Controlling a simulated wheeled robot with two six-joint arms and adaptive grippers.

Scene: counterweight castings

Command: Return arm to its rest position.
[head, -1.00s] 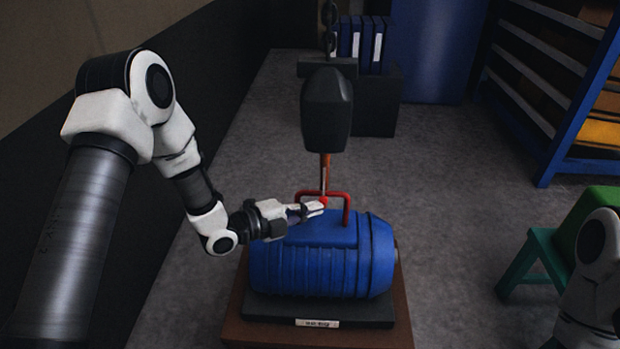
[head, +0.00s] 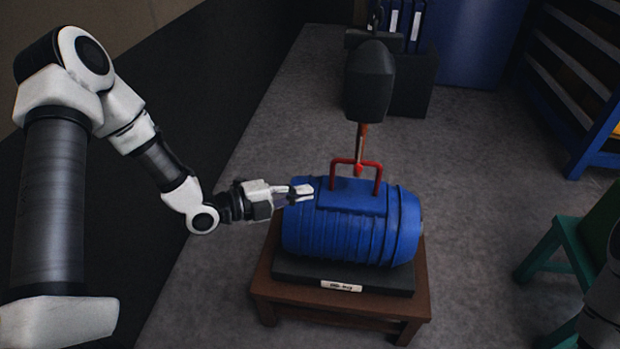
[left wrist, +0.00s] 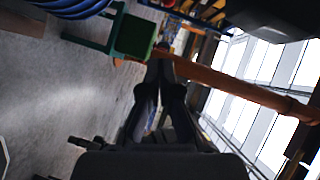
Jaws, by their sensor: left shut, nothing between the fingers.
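My left gripper (head: 303,191) is shut and empty in the head view. It points right, at the upper left end of the blue ribbed casting (head: 350,238); whether it touches the casting I cannot tell. In the left wrist view the left gripper's fingers (left wrist: 160,66) are together with nothing between them. My left arm comes in from the left side. Part of my right arm shows at the lower right edge of the head view; its gripper is not in view.
The casting lies on a black base on a brown wooden table (head: 266,290). A red handle (head: 378,180) stands on it, below a hanging dark block (head: 369,85). A green stool (head: 560,240) is at right, a blue rack (head: 585,150) behind. Grey floor left of the table is clear.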

